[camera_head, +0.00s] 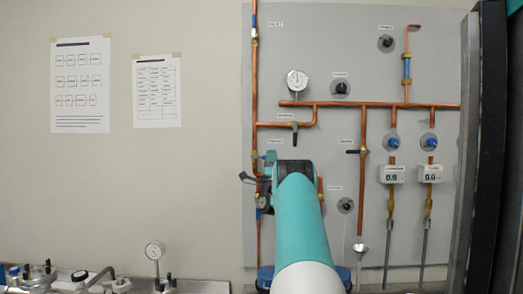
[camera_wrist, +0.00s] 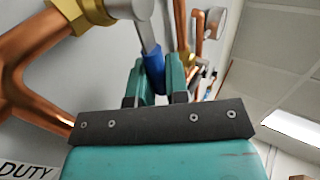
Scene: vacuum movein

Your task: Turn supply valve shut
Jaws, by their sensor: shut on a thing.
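The supply valve shows in the wrist view as a brass body (camera_wrist: 80,12) on a copper pipe. Its metal lever with a blue sleeve (camera_wrist: 152,62) sits between the two teal fingers of my gripper (camera_wrist: 156,82). My gripper is shut on this lever handle. In the head view, my gripper (camera_head: 264,165) is at the left vertical copper pipe, and my wrist and arm hide most of the valve. A small white label (camera_head: 275,141) is just above it. The lever's exact angle is hard to tell.
The grey panel (camera_head: 340,30) carries copper pipes, a round gauge (camera_head: 297,82), a black-handled valve (camera_head: 295,132) close above my gripper, and two blue-knobbed regulators at right. A dark upright frame (camera_head: 490,150) stands at the far right. A bench with fittings is lower left.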

